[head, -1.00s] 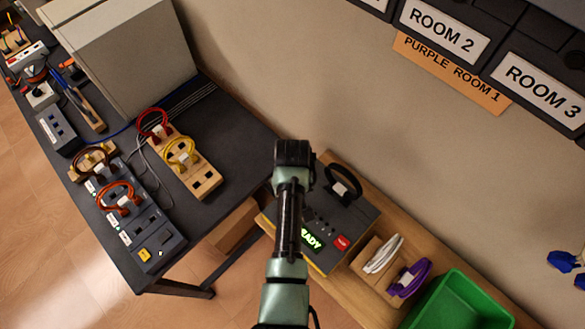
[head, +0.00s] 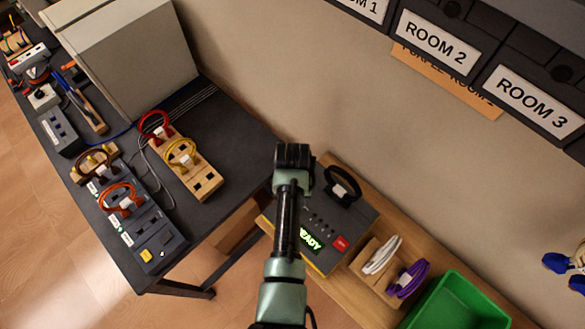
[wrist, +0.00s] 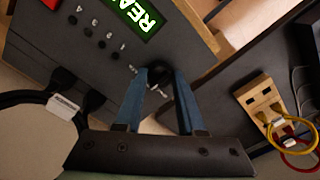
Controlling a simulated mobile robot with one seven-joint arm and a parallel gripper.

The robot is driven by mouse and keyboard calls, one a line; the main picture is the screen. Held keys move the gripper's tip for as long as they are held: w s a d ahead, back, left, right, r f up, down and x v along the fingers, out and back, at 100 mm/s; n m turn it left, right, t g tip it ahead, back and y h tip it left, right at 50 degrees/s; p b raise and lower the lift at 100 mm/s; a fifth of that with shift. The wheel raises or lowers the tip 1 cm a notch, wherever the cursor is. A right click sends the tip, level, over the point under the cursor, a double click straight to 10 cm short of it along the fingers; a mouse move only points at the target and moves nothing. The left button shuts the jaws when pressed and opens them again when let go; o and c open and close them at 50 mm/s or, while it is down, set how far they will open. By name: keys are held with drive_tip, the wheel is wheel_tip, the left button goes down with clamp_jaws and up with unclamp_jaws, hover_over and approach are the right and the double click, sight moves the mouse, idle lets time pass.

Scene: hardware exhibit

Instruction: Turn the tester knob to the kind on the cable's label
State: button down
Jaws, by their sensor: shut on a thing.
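The tester (head: 325,262) is a dark grey box on the wooden bench, with a lit green READY display (head: 311,239) and a red button (head: 340,243). The wrist view shows its panel (wrist: 60,50) with small marks and dots. A black cable (head: 343,174) is looped on the tester; its white label (head: 340,190) also shows in the wrist view (wrist: 63,105), too small to read. My gripper (wrist: 163,76) has its blue fingers on either side of the black knob (wrist: 158,78), shut on it. In the head view my arm hides the knob and the fingertips.
White (head: 382,255) and purple (head: 408,280) cables sit on a wooden rack right of the tester, beside a green bin (head: 455,303). A dark table (head: 235,140) at left holds more cables and a panel. Labelled room bins (head: 437,45) hang at upper right.

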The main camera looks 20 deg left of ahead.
drive_tip(key=shift+w, duration=0.1)
drive_tip(key=c, duration=0.5)
unclamp_jaws()
wheel_tip(320, 180, up, 13)
drive_tip(key=shift+r+b, duration=0.1)
drive_tip(key=shift+b, duration=0.8)
